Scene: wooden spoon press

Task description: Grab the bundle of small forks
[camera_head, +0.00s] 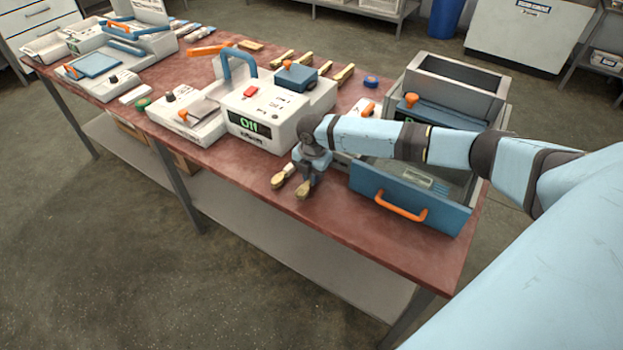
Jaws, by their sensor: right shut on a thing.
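My right gripper (306,184) reaches down to the front edge of the red-brown table. It is shut on a small tan wooden bundle (302,192), whose near end sticks out below the fingers. The rest of this bundle is hidden by the gripper. A second tan wooden bundle (279,180) with a pale band lies just left of the gripper, apart from the held one. Both are too small to tell whether they are forks or spoons. My left gripper is not in view.
A white press with a green display (249,124) stands behind the gripper. A blue drawer with an orange handle (440,208) stands open to the right. More wooden bundles (343,74) lie at the back. The table's front strip (325,222) is clear.

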